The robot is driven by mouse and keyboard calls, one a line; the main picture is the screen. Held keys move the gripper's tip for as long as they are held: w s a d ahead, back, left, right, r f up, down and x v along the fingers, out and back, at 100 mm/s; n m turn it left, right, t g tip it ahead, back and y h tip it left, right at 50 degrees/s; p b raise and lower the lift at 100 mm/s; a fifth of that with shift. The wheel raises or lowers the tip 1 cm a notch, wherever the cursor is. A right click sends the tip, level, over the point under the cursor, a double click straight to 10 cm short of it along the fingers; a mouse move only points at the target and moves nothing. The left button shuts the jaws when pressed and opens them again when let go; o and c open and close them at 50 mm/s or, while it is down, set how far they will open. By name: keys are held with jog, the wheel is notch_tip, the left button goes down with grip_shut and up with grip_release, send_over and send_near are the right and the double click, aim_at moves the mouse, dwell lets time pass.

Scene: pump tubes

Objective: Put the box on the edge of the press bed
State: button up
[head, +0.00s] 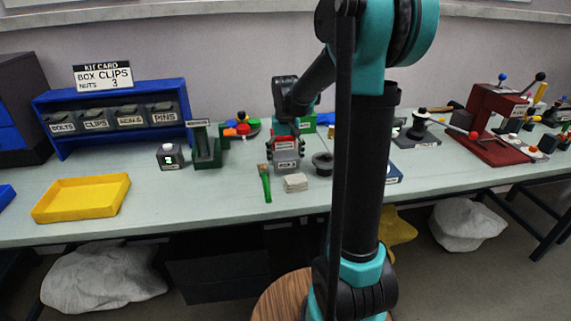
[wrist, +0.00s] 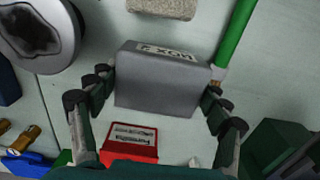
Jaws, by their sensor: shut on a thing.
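A grey box (head: 287,161) with a white label reading BOX and an unclear digit is at the middle of the bench; in the wrist view the box (wrist: 160,82) fills the centre. My gripper (head: 287,150) is above it, with its fingers (wrist: 158,92) shut on the box's two sides. I cannot tell whether the box touches the bench. The red press (head: 497,112) stands at the right of the bench, and its red bed (head: 488,153) is low at its front, far from my gripper.
A green-handled brush (head: 266,184), a pale block (head: 295,183) and a dark round part (head: 322,164) lie close to the box. A red labelled box (wrist: 130,140) is behind it. My arm hides part of the bench between box and press. A yellow tray (head: 82,198) is left.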

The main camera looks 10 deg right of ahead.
jog(key=shift+f, duration=1.25)
jog(key=shift+f, duration=0.15)
jog(key=o, duration=1.3)
